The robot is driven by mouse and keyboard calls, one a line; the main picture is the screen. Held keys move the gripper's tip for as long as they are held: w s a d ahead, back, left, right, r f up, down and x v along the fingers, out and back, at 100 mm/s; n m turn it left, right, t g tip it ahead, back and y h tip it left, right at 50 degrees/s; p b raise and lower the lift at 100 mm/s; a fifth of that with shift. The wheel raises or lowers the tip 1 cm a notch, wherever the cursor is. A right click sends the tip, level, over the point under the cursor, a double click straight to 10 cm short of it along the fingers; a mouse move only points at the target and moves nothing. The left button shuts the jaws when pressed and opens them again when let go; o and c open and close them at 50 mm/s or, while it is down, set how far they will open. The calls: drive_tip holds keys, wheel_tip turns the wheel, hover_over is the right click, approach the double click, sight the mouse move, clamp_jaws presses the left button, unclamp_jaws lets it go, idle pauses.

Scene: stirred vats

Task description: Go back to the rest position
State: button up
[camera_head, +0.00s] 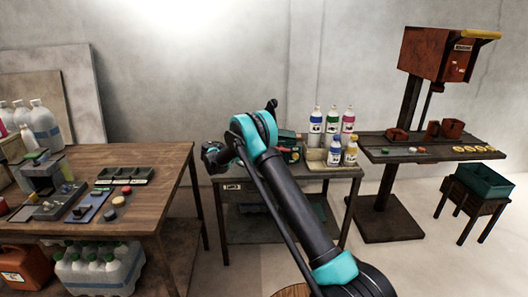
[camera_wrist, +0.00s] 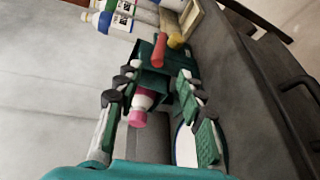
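My gripper (camera_wrist: 152,105) is open in the wrist view, its two padded fingers wide apart with nothing clasped between them. Beyond the fingers is a dark green box (camera_wrist: 153,84) with a red-handled item (camera_wrist: 159,50) by it. A bottle with a pink cap (camera_wrist: 138,117) shows in the gap between the fingers; I cannot tell its exact distance from them. In the head view my arm reaches out to the middle table (camera_head: 320,173), and its upper link hides part of that table. The fingers cannot be made out there.
Capped bottles (camera_head: 332,120) stand at the middle table's back right, near the green box (camera_head: 288,141). A wooden bench (camera_head: 160,165) with bottles and parts is left. A red press (camera_head: 437,55) and a green crate (camera_head: 484,180) on a stand are right. Floor shows between the furniture.

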drive_tip(key=shift+a, duration=0.1)
drive_tip(key=s+d+r+m+g+y, duration=0.15)
drive_tip(key=s+d+y, duration=0.25)
drive_tip(key=s+d, duration=0.6)
drive_tip(key=s+d+r+m+g+y, duration=0.1)
drive_tip(key=s+d+r+y, duration=0.2)
drive_tip(key=s+d, duration=0.6)
drive_tip(key=s+a+f+m+y, duration=0.1)
drive_tip(key=s+f+y, duration=0.1)
drive_tip(key=s, duration=0.8)
drive_tip(key=s+a+f+m+y, duration=0.1)
drive_tip(key=s+f+y, duration=0.2)
drive_tip(key=s, duration=0.8)
drive_tip(key=s+a+f+m+y, duration=0.1)
drive_tip(key=s+f+y, duration=0.1)
drive_tip(key=s, duration=0.9)
drive_tip(key=shift+s+f+t+y, duration=0.15)
drive_tip(key=shift+f+t+y, duration=0.05)
drive_tip(key=shift+t+y, duration=0.15)
drive_tip(key=shift+m, duration=0.25)
